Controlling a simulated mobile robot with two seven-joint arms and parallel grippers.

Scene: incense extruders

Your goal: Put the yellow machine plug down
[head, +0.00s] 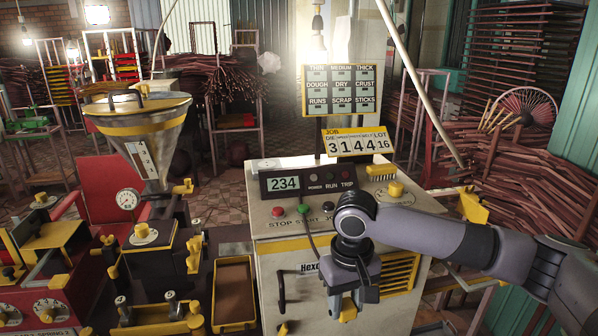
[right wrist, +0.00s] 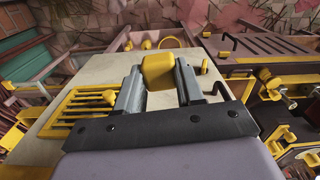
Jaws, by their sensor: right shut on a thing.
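The yellow machine plug (right wrist: 158,70) is a rounded block between the two fingers of my right gripper (right wrist: 158,85) in the right wrist view. The fingers are shut on it. In the head view my right gripper (head: 347,300) points down in front of the cream control cabinet (head: 268,262), and a bit of the yellow plug (head: 348,309) shows between its fingertips. The cabinet's pale front panel lies behind the fingers in the wrist view. I cannot tell whether the plug touches anything. My left gripper is not in view.
The cabinet top carries a display (head: 284,184), buttons and a yellow knob (head: 396,189). A yellow vent grille (head: 398,274) is right of my gripper and a black handle (head: 281,288) left. A brown tray (head: 234,291) and a hopper machine (head: 145,130) stand further left.

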